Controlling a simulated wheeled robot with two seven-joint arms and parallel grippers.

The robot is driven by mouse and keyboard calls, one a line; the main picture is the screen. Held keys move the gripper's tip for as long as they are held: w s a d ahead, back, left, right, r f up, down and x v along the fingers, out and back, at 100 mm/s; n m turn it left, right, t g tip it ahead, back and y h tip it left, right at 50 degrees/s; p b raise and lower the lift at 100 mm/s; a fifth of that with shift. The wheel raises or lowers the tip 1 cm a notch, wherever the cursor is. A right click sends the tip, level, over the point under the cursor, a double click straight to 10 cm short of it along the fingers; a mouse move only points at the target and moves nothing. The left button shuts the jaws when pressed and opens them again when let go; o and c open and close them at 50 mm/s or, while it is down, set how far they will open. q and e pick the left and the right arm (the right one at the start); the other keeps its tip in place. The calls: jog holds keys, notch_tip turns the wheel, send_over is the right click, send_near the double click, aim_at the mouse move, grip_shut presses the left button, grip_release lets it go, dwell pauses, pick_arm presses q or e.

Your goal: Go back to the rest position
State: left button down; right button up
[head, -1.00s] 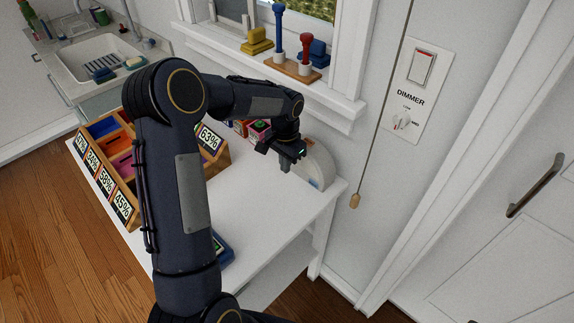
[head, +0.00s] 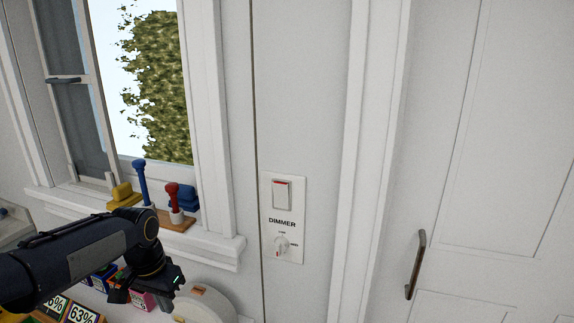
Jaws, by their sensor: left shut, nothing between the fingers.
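My left arm comes in from the left edge of the head view. Its gripper (head: 150,290) hangs at the lower left, shut and empty, in front of several small coloured boxes. A pink box (head: 142,302) shows partly behind it. I cannot tell from this view how far the gripper is from the boxes. My right gripper is not in view.
A window sill (head: 215,249) above the arm holds a blue peg (head: 141,182), a red peg (head: 173,196) and a yellow block (head: 123,196). A dimmer panel (head: 283,216) is on the wall. A white door with a handle (head: 415,264) stands right.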

pick_arm(q)
jog(key=s+d+n+t+h, duration=0.1)
jog(key=s+d, duration=0.3)
jog(key=s, duration=0.7)
jog(key=s+d+n+t+h, duration=0.2)
jog(key=s+d+n+t, duration=0.1)
jog(key=s, duration=0.9)
jog(key=shift+s+d+t, duration=0.15)
jog(key=shift+d+t, duration=0.2)
jog(key=shift+t, duration=0.05)
